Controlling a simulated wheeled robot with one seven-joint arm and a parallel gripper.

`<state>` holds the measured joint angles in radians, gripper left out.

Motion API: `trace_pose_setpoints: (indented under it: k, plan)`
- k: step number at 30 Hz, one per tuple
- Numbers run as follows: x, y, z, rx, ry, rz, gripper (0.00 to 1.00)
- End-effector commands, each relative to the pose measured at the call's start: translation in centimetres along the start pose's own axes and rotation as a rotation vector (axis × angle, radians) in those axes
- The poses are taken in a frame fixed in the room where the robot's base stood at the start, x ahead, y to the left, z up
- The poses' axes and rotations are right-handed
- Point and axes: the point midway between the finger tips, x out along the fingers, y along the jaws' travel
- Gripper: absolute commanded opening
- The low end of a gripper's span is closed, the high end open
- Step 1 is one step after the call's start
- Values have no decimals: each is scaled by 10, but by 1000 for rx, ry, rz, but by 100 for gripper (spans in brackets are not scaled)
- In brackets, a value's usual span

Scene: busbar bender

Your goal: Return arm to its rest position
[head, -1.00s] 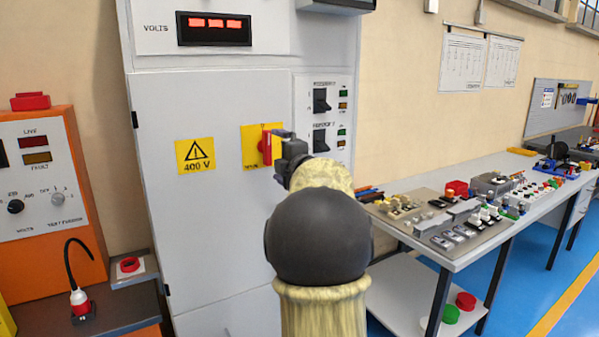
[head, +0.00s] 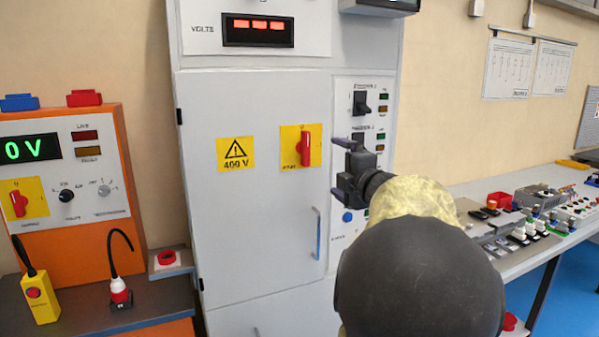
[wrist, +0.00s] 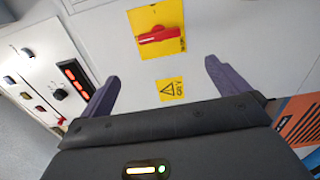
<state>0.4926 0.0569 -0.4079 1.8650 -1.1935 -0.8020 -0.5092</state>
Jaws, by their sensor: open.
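My gripper (head: 341,170) is open and empty in the head view, in front of the grey cabinet (head: 262,195) and to the right of its red rotary switch (head: 304,148) on a yellow plate. In the wrist view, my gripper's two fingers (wrist: 160,85) stand wide apart with nothing between them. The red switch handle (wrist: 158,35) shows beyond the fingertips, clear of them. My arm, a dark joint and pale yellow links, fills the lower right of the head view and hides part of the cabinet's right side.
An orange-framed panel (head: 127,165) stands at left, with a yellow pendant box (head: 40,300) and a red-and-white plug (head: 120,292) on the shelf. A workbench (head: 520,262) with several electrical parts runs along the right. A cabinet handle (head: 316,232) sits below my gripper.

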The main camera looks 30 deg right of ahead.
Motion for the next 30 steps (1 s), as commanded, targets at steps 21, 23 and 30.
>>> trace_pose_setpoints:
  k: [21, 23, 30]
  plan:
    - [8, -174, -126, 790, -288, -375, 100]
    - [-4, -202, -148, 873, -341, -457, 100]
    - [-78, -293, -225, 1104, -576, -783, 100]
